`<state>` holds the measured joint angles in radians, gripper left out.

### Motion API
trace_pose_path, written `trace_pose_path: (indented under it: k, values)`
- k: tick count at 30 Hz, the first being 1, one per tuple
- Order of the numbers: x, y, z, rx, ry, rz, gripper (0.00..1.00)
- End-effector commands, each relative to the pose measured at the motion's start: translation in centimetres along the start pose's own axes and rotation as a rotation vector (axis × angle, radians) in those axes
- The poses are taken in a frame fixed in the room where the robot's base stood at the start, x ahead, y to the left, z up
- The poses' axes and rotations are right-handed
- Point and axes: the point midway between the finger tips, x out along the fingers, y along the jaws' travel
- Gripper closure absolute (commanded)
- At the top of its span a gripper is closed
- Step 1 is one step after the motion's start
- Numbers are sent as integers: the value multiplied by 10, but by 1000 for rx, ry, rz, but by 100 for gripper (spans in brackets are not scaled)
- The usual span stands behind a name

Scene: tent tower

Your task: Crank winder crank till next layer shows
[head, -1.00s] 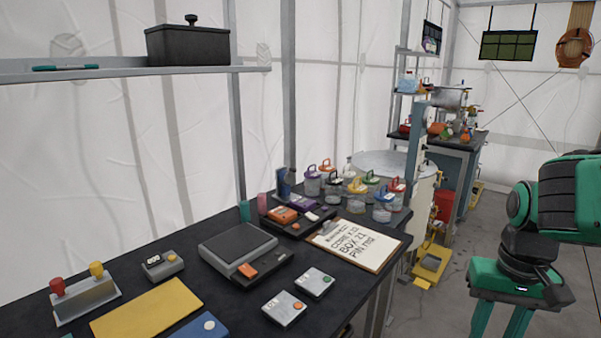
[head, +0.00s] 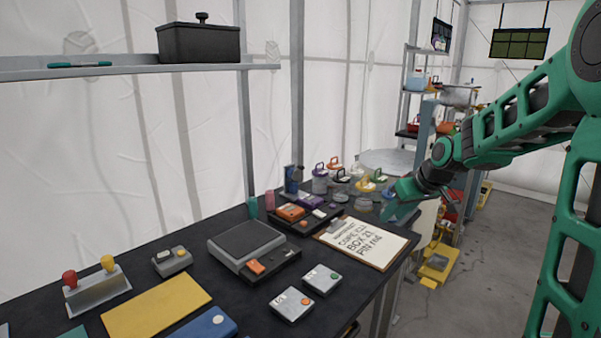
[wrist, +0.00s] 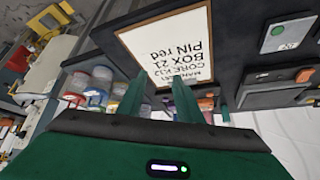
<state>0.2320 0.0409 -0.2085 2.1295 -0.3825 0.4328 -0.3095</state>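My gripper (head: 397,200) is raised over the right end of the black bench, near the clipboard and the lidded jars. In the wrist view its two green fingers (wrist: 157,85) stand apart with nothing visible between them. I cannot pick out the winder crank for certain in either view. A small blue upright device (head: 291,179) stands at the back of the bench, too small to make out a crank. The clipboard (head: 362,243) lies flat, its sheet reading "CORE K12, BOX 21, PIN red" in the wrist view (wrist: 170,50).
Several lidded jars (head: 320,182) stand behind the clipboard, partly hidden by my arm. A grey scale-like device (head: 250,245), button boxes (head: 291,304) and a yellow plate (head: 157,305) cover the bench. A shelf (head: 120,72) hangs above.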

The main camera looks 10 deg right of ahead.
Motion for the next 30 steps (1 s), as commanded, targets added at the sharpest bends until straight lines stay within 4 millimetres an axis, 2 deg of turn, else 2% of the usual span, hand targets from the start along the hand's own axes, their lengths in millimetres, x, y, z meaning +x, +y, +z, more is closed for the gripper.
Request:
trace_pose_path:
  k: [1,6,12,15,21,30]
  values:
    - [19,0,-25,-45,46,-23,68]
    - [68,-12,-104,-189,233,-103,68]
    - [118,-33,-180,-315,466,-196,68]
    - [139,-43,-209,-358,584,-240,68]
    - [170,-60,-250,-398,807,-312,68]
    - [185,-68,-269,-395,977,-356,68]
